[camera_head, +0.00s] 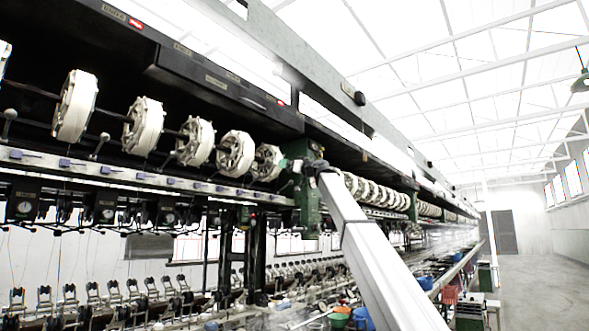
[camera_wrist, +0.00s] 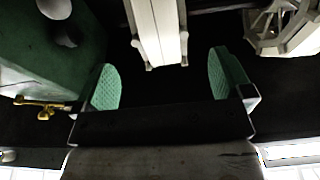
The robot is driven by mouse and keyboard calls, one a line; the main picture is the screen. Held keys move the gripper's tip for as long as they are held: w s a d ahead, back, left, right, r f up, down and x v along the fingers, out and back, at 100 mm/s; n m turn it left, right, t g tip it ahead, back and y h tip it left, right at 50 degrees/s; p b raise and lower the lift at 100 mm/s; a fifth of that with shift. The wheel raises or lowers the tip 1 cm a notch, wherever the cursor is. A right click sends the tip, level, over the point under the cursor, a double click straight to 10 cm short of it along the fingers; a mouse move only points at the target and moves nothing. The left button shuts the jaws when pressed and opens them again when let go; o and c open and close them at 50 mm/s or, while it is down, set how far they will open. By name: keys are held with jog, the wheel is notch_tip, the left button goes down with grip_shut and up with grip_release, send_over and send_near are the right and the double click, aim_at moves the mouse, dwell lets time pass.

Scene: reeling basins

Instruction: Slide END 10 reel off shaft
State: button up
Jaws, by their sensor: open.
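Several white reels sit in a row on a shaft along the machine in the head view; the last one before the green post is a white reel (camera_head: 267,162). I cannot read which one is END 10. In the wrist view my gripper (camera_wrist: 170,82) is open, with its green-padded fingers apart. A white slatted reel part (camera_wrist: 158,32) lies ahead, between and beyond the fingers, and I see no contact. Another white reel (camera_wrist: 285,28) with an open spoked frame shows at the upper right. In the head view my arm's end is small beside the green post.
The green post (camera_head: 301,175) stands close to my arm's end; green housing (camera_wrist: 45,50) and a brass fitting (camera_wrist: 42,106) are at left in the wrist view. A rail (camera_head: 140,177) runs below the reels. Basins lie below. The aisle (camera_head: 540,280) at right is clear.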

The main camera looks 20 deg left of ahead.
jog(key=shift+x, duration=3.35)
jog(key=c, duration=1.1)
jog(key=shift+o, duration=0.2)
